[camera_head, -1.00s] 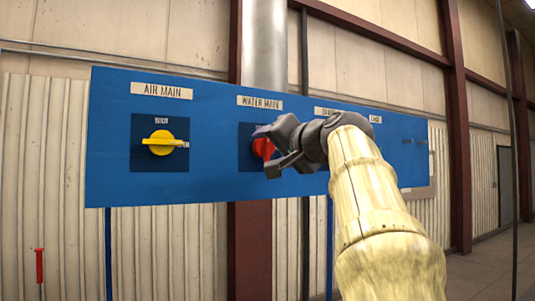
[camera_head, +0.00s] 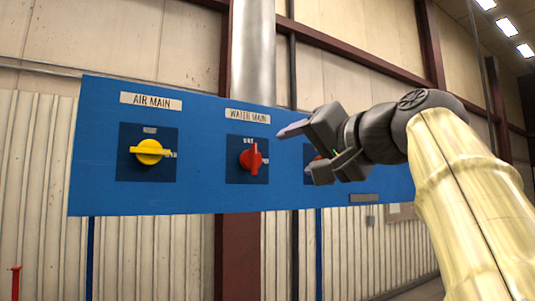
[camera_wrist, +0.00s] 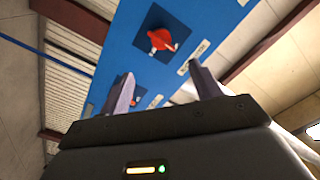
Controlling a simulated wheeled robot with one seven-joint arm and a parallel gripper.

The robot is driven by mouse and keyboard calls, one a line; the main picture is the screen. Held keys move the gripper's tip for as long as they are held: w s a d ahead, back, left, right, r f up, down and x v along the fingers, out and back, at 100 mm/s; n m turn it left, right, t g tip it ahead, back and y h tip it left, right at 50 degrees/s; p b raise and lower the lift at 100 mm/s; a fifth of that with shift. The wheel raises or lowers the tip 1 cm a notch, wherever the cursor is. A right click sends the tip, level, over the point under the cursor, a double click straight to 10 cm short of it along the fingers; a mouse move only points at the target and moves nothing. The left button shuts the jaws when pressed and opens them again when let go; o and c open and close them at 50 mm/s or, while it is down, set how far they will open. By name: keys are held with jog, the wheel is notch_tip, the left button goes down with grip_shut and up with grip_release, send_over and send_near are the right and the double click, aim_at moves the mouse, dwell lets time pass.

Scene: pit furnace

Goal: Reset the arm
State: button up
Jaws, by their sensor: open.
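My gripper (camera_head: 298,150) is open and empty in the head view, its jaws pointing left in front of the blue panel (camera_head: 200,180). It is right of the red WATER MAIN knob (camera_head: 251,158) and apart from it. That knob's handle stands nearly upright. The yellow AIR MAIN knob (camera_head: 149,152) is farther left, its handle level. A third red knob is mostly hidden behind my gripper. In the wrist view my two fingers (camera_wrist: 165,90) are spread with nothing between them. A red knob (camera_wrist: 160,40) shows beyond them, and another is partly covered by the left finger.
A dark red steel column (camera_head: 238,250) and a pale pipe (camera_head: 253,50) stand behind the panel. A red-handled post (camera_head: 16,275) is at the lower left. The space in front of the panel's left part is clear.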

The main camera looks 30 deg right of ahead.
dwell(0.3)
jog(key=w+f+g, duration=0.2)
jog(key=w+f, duration=0.4)
jog(key=f, duration=0.3)
jog(key=w+f+g, duration=0.2)
jog(key=w+f, duration=0.4)
jog(key=f, duration=0.4)
jog(key=w+a+f+n+g, duration=0.1)
jog(key=a+f+g, duration=0.1)
jog(key=f, duration=0.8)
jog(key=w+a+f+g, duration=0.1)
jog(key=a+f+g, duration=0.15)
jog(key=f, duration=0.65)
jog(key=s+a+f+n+g, duration=0.2)
jog(key=s+f, duration=0.3)
jog(key=f, duration=0.4)
jog(key=s+a+f+n+g, duration=0.2)
jog(key=s+a+f, duration=0.3)
jog(key=f, duration=0.5)
jog(key=s+a+f+n+g, duration=0.3)
jog(key=s+a+f, duration=0.1)
jog(key=f, duration=0.6)
jog(key=shift+s+f+h, duration=0.15)
jog(key=shift+s+h, duration=0.15)
jog(key=shift+s, duration=0.35)
jog(key=shift+w+a, duration=0.1)
jog(key=shift+a, duration=0.05)
